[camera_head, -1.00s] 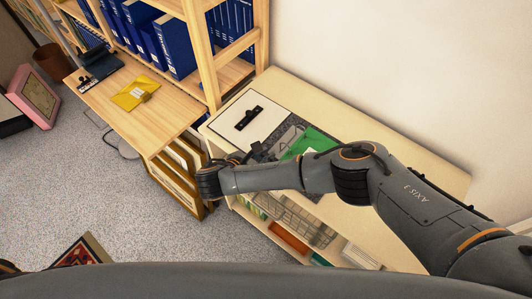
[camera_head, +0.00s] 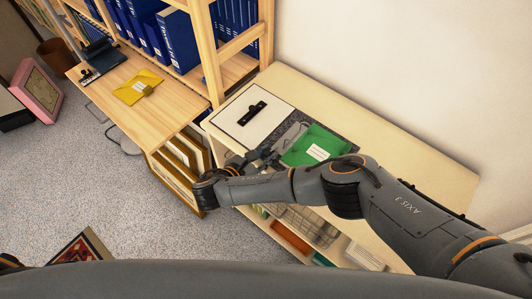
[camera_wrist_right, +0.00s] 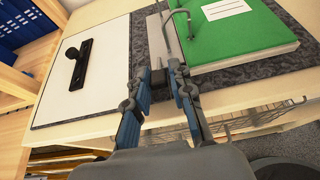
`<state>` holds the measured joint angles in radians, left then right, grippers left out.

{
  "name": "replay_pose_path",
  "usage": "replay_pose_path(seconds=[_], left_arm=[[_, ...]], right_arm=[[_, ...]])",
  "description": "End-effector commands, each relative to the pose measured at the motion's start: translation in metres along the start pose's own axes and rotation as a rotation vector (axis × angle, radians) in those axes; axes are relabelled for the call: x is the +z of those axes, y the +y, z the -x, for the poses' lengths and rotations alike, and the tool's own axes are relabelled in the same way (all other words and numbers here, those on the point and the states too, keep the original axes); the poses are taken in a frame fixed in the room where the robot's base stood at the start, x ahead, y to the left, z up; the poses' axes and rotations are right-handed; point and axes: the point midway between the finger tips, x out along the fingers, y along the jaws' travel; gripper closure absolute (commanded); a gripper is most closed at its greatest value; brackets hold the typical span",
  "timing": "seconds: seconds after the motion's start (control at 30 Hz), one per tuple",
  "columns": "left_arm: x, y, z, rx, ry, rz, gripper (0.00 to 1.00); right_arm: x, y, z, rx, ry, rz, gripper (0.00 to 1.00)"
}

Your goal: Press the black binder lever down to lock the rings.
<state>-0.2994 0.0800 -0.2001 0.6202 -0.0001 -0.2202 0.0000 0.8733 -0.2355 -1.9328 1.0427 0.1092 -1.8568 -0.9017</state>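An open binder lies on the cabinet top. Its white inner cover (camera_head: 240,128) carries a black bar (camera_head: 252,113). A green stack with a white label (camera_head: 316,146) lies on its other half, also in the right wrist view (camera_wrist_right: 240,40). A metal ring (camera_wrist_right: 272,20) arches over the stack beside a metal plate (camera_wrist_right: 163,38). A small dark block (camera_wrist_right: 159,77), apparently the black lever, shows between the fingertips of my right gripper (camera_wrist_right: 163,76). These fingers are apart; contact with the block is unclear. In the head view, my right gripper (camera_head: 264,158) is at the binder's near edge. My left gripper is out of view.
The cabinet top (camera_head: 400,150) is clear beyond the binder. Its open shelf below holds wire baskets (camera_wrist_right: 235,120). A wooden shelf (camera_head: 212,55) with blue binders stands at the left, above a desk (camera_head: 140,110) with a yellow envelope (camera_head: 137,87).

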Motion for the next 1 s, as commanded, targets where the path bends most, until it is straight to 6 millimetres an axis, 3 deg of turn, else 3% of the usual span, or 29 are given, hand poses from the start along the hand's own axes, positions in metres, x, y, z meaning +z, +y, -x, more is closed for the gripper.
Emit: replay_pose_path(seconds=[0.43, 0.57, 0.7, 1.0], left_arm=[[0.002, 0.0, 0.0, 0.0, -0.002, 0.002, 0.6], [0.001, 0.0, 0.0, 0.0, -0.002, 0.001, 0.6], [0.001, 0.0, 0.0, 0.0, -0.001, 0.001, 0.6], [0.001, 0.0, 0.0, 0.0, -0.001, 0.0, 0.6]], right_arm=[[0.006, 0.001, 0.001, 0.001, -0.002, -0.003, 0.6], [0.021, 0.001, 0.008, 0.002, -0.001, -0.002, 0.6], [0.05, 0.001, 0.021, 0.004, -0.001, -0.005, 0.6], [0.07, 0.003, 0.031, 0.008, -0.006, -0.002, 0.6]])
